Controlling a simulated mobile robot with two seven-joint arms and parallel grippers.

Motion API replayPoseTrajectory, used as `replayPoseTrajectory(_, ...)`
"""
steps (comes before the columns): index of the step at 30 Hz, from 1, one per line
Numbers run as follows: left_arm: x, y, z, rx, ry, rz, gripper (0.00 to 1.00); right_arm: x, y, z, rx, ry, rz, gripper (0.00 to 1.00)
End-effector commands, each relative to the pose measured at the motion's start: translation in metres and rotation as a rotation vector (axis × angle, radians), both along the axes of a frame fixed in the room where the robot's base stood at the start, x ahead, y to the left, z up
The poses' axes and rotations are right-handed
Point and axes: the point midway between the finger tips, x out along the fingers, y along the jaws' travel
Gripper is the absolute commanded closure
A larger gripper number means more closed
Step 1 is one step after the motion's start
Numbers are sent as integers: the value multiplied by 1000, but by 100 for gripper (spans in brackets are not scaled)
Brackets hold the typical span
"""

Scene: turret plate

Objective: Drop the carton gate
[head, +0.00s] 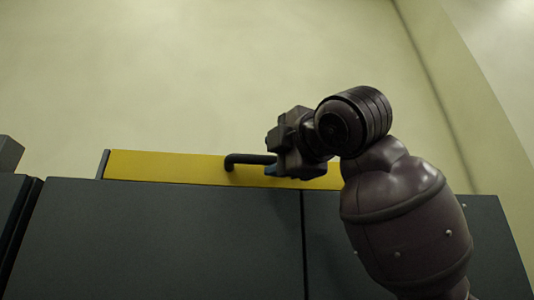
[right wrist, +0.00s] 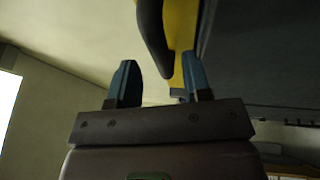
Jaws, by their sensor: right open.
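The yellow gate (head: 165,166) is a long flat bar standing along the top of the dark grey cabinet. A black bent handle (head: 245,160) sticks out from its face. My right gripper (head: 273,152) is at the handle's right end and hides part of the gate. In the right wrist view the gripper (right wrist: 160,82) is open. The black handle (right wrist: 154,35) comes down between its two blue-tipped fingers, and the yellow gate (right wrist: 182,35) shows just beside it. Whether a finger touches the handle or gate I cannot tell. My left gripper is not in view.
The dark grey cabinet front (head: 170,235) fills the lower picture, with a vertical seam below the gripper. A narrow grey post (head: 102,164) stands at the gate's left end. A plain pale wall (head: 180,70) lies behind, with free room above the gate.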

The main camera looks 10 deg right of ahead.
Motion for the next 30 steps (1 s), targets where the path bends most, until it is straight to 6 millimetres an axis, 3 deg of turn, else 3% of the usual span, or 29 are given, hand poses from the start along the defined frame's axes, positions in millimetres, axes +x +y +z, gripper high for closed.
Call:
replayPoseTrajectory(9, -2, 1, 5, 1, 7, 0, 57, 30, 13, 5, -1, 2, 0, 55)
replayPoseTrajectory(19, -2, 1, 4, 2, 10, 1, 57, 32, 14, 5, 0, 0, 0, 55)
replayPoseTrajectory(20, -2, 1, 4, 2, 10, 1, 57, 32, 14, 5, 0, 0, 0, 57)
replayPoseTrajectory(28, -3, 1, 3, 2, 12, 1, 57, 32, 14, 5, 0, 0, 0, 98)
replayPoseTrajectory(30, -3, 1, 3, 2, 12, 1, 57, 32, 14, 5, 0, 0, 0, 100)
